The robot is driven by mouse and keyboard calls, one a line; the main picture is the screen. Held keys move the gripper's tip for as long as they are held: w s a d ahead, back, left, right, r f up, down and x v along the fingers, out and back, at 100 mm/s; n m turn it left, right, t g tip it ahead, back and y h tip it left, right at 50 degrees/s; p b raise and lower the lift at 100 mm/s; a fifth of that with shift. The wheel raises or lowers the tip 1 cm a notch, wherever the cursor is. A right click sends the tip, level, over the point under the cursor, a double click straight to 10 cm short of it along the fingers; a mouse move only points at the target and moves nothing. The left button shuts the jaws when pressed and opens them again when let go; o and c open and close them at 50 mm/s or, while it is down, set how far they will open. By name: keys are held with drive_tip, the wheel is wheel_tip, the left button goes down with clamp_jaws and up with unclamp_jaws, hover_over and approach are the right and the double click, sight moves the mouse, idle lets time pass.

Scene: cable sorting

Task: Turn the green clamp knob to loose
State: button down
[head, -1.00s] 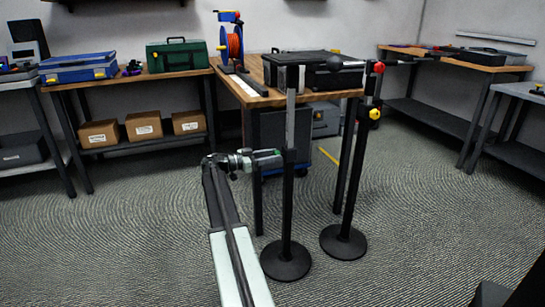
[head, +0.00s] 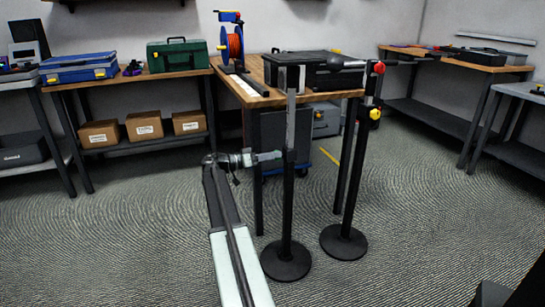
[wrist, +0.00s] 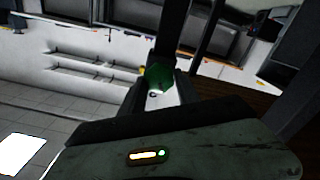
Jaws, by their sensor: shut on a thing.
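The green clamp knob (wrist: 158,77) shows in the wrist view, between the fingertips of my gripper (wrist: 158,92). My gripper is shut on it. In the head view my gripper (head: 279,156) reaches rightward, level, to the near stand (head: 287,205), at the joint between its black tube and silver upper post (head: 291,122). The knob is hidden there behind my gripper. The knob's exact angle cannot be told.
A second stand (head: 350,190) with a red knob (head: 379,67) and a yellow knob (head: 375,113) is close on the right. A wooden workbench (head: 318,96) with a black case (head: 325,70) is behind. Open carpet lies to the left.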

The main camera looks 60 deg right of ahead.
drive_tip(key=shift+f+n, duration=0.15)
drive_tip(key=shift+n, duration=3.4)
drive_tip(key=shift+f+n, duration=0.1)
drive_tip(key=shift+n, duration=3.45)
drive_tip(key=c, duration=0.9)
unclamp_jaws()
drive_tip(key=shift+w, duration=0.1)
drive_tip(key=v, duration=0.7)
drive_tip(key=shift+w+a, duration=0.2)
drive_tip(key=shift+a, duration=0.05)
drive_tip(key=shift+n, duration=0.3)
